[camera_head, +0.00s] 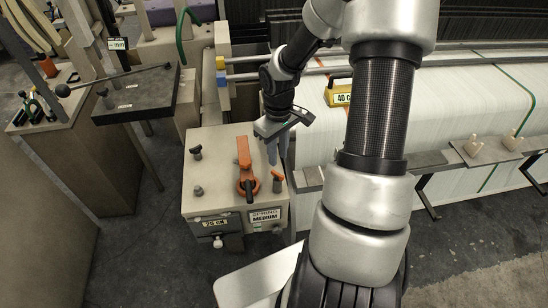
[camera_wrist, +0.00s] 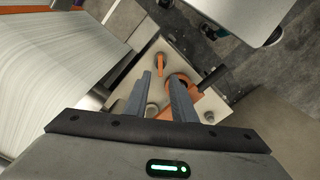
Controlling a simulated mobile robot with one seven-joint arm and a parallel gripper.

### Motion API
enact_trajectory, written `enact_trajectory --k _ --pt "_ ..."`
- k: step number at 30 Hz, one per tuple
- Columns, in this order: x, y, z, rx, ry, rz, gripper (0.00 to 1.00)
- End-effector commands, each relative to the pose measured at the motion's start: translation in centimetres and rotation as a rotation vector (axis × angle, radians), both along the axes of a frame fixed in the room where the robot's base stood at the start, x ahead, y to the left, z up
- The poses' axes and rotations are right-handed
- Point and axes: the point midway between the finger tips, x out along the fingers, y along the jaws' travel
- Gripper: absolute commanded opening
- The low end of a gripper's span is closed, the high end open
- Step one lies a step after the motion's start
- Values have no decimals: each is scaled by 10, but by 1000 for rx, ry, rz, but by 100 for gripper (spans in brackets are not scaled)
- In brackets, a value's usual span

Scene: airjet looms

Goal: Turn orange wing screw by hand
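The small orange wing screw (camera_head: 278,177) stands near the right edge of the top of a beige box (camera_head: 213,167). In the wrist view the screw (camera_wrist: 159,62) shows just beyond the gap between my fingertips. My gripper (camera_head: 278,160) points down above that side of the box, close to the screw. In the wrist view my gripper (camera_wrist: 159,75) has its two grey fingers apart with nothing between them. I cannot tell the exact height of the fingertips over the screw.
A large orange lever with a ring (camera_head: 243,165) stands beside the screw; it also shows in the wrist view (camera_wrist: 205,103). The white warp roll (camera_head: 450,105) lies to the right. Floor is clear front left.

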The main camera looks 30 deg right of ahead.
Motion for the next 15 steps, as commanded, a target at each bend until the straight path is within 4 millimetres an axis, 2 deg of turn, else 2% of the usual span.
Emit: enact_trajectory --k 15 --pt "-2 1 -61 2 5 0 24"
